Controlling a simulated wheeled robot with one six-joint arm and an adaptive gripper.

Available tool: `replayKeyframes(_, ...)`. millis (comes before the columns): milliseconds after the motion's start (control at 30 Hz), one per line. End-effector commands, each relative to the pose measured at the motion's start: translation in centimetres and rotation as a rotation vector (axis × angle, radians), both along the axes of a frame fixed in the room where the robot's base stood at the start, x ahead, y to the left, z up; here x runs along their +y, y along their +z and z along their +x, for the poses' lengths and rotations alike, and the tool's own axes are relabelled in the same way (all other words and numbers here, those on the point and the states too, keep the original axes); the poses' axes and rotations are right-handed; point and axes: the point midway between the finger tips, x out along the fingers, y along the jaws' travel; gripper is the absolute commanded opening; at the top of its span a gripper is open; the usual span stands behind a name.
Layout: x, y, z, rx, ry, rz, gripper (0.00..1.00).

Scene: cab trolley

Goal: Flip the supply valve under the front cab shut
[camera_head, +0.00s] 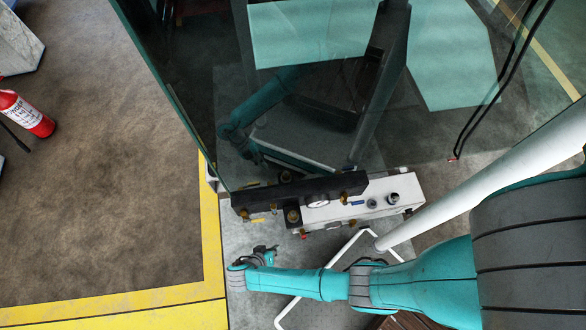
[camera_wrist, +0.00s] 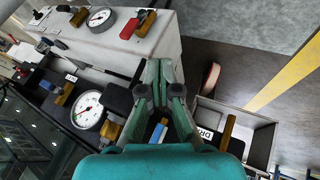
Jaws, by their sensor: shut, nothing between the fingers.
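In the wrist view my gripper (camera_wrist: 164,78) is shut and empty, its teal fingers over the valve panel. A valve with a blue part and a yellow-orange lever (camera_wrist: 158,132) lies partly hidden behind the fingers. Another blue and orange valve (camera_wrist: 112,131) is left of them. An orange lever (camera_wrist: 228,130) stands to their right, near a white label with letters beginning "DR" (camera_wrist: 205,132). A red-handled valve (camera_wrist: 131,27) sits on the pale block. I cannot read which valve is the supply. In the head view my gripper (camera_head: 266,253) is below the panel's left end.
The dark manifold (camera_head: 300,192) and white block (camera_head: 400,187) lie along the cab's lower edge. Gauges (camera_wrist: 88,110) sit among the valves. Glass (camera_head: 310,35) rises above. A white pole (camera_head: 480,180) slants at right. A fire extinguisher (camera_head: 27,114) is far left, with open floor between.

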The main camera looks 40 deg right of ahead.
Motion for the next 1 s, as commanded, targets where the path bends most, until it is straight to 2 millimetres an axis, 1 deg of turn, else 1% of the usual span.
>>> replayKeyframes(200,-0.1,-0.1,0.0,0.0,0.0,0.001,0.0)
replayKeyframes(333,-0.6,-0.7,0.0,0.001,-0.001,0.0,0.0)
replayKeyframes(467,-1.7,-2.1,0.1,0.002,-0.001,-0.001,0.0)
replayKeyframes(600,-3.2,-4.2,0.2,0.003,-0.003,0.0,0.0)
replayKeyframes(700,-4.0,-5.3,0.4,0.001,-0.001,0.0,0.0)
replayKeyframes(1000,-5.7,-7.6,0.6,0.001,0.0,0.001,0.0)
